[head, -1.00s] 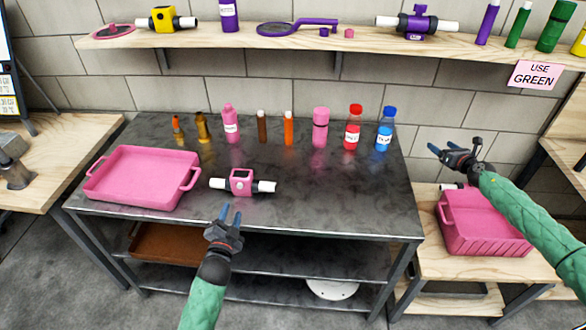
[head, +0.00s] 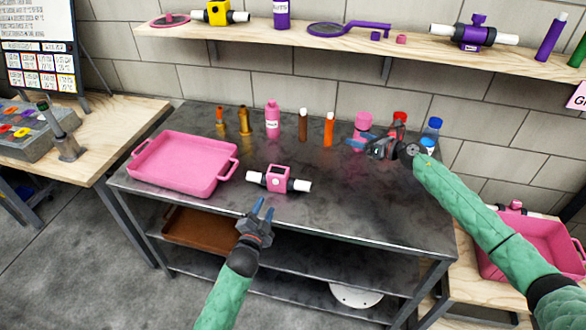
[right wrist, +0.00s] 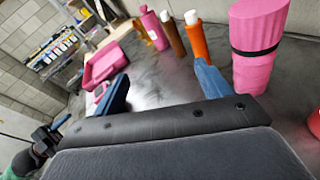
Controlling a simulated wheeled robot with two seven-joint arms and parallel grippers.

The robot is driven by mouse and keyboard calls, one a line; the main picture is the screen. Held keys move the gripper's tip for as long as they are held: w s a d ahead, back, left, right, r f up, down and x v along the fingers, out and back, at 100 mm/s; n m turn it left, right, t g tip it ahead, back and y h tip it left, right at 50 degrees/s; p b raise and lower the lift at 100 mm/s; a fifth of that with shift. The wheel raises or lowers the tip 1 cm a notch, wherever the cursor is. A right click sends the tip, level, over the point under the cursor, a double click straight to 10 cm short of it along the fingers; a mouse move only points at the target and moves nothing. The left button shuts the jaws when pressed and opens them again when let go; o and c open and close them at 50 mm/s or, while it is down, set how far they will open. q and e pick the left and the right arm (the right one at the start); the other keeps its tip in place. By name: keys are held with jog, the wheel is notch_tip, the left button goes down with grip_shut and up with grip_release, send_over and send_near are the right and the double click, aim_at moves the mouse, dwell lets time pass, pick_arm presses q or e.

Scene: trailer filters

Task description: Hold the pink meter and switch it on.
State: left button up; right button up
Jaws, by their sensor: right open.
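The pink meter (head: 278,179) lies on the dark metal table (head: 330,205), with a black and white pipe end on each side and a round mark on its front. My left gripper (head: 262,209) is in front of and below the meter, its two blue fingers apart and empty, not touching it. My right gripper (head: 360,144) is open and empty, to the right of the meter and over the back of the table, in front of the pink jar (head: 364,121). In the right wrist view its blue fingers (right wrist: 162,88) are wide apart. The meter is partly hidden there.
A pink tray (head: 182,182) stands left of the meter. Bottles line the table's back, including a pink bottle (head: 272,121) and an orange one (head: 329,130). A shelf (head: 270,41) holds purple and yellow devices. A pink crate (head: 540,240) is at the right.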

jog(key=s+a+n+g+y, duration=0.2)
jog(key=a+n+g, duration=0.15)
jog(key=a, duration=0.95)
jog(key=n+g, duration=0.4)
jog(key=n, duration=0.1)
send_near(278, 170)
jog(key=x, duration=0.4)
jog(key=shift+a+r, duration=0.1)
jog(key=shift+a, duration=0.15)
jog(key=shift+h, duration=0.3)
jog(key=shift+x, duration=3.9)
jog(key=c, duration=1.2)
pick_arm(q)
grip_shut()
